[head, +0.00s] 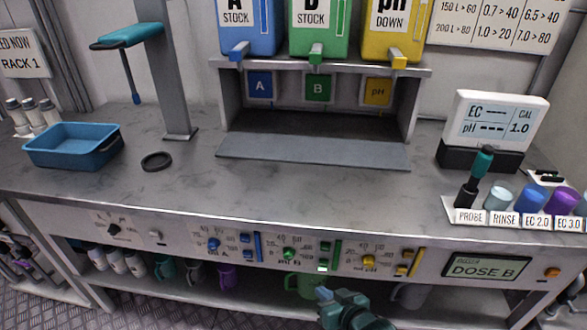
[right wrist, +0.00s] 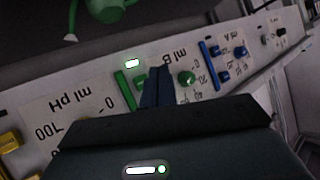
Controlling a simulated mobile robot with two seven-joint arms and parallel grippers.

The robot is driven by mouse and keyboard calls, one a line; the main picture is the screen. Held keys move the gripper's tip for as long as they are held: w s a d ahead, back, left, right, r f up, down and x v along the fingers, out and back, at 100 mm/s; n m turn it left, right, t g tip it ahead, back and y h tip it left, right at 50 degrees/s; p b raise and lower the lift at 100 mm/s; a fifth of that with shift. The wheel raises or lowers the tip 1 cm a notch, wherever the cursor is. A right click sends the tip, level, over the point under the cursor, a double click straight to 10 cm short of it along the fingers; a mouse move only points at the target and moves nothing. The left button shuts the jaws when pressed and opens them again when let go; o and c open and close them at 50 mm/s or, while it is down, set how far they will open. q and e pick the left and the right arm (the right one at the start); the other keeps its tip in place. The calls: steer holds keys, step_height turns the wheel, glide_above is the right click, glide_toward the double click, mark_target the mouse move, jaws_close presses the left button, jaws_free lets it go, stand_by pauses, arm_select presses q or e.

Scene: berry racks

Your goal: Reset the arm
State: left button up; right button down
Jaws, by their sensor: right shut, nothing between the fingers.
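My right gripper (head: 325,294) is at the bottom middle of the head view, in front of the bench's control panel (head: 185,238). Its dark blue fingers (right wrist: 156,86) are together and empty in the right wrist view. They appear in front of the B section, between the green bar (right wrist: 126,90) and the green knob (right wrist: 187,78); I cannot tell whether they touch the panel. The display (head: 481,267) reads DOSE B. My left gripper is out of view.
Blue, green and yellow stock tanks (head: 318,28) stand above an open bay with a grey ledge (head: 310,151). A blue tray (head: 72,146) and black ring (head: 157,162) lie at left. A probe (head: 475,178) and cups stand at right. Jugs (head: 312,285) sit on the lower shelf.

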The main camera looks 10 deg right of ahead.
steer(key=s+d+r+g+h, duration=0.1)
steer(key=s+d+r+g, duration=0.2)
steer(key=s, duration=0.5)
steer(key=s+d+r+g+h, duration=0.2)
steer(key=s+r, duration=0.3)
steer(key=s, duration=0.2)
steer(key=s+d+r+g+h, duration=0.1)
steer(key=s+d+r+g, duration=0.2)
steer(key=s, duration=0.5)
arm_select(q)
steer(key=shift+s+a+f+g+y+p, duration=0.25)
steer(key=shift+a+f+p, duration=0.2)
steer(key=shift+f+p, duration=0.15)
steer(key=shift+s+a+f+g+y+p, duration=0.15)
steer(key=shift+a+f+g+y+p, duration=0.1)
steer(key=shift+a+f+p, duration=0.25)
arm_select(e)
steer(key=w+a+f+n+t+y, duration=0.1)
steer(key=w+a+f+t+y, duration=0.1)
steer(key=w+a+t, duration=0.4)
steer(key=shift+w+a+f+t+y, duration=0.4)
steer(key=shift+a+f+t, duration=0.2)
steer(key=shift+a, duration=0.35)
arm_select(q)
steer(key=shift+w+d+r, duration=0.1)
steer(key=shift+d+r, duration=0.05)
